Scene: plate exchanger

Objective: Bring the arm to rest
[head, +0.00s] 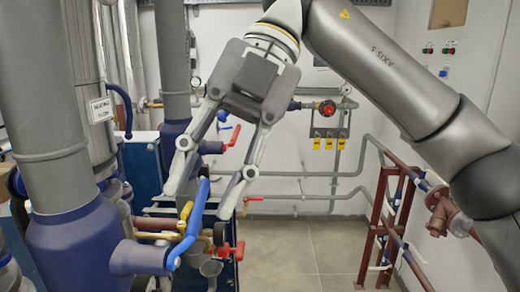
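My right arm (385,65) comes in from the upper right and hangs its gripper (199,203) downward left of the picture's middle. The gripper's two long grey fingers are spread apart. A blue lever handle (190,222) shows between and just below the fingertips; I cannot tell whether a finger touches it. Nothing is visibly held. My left gripper is not in view.
Large grey-and-blue pipes (45,130) stand close on the left. Red valve handles (230,250) sit beside the blue lever. A dark red pipe frame (385,225) stands at right. The tiled floor (290,255) between is clear.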

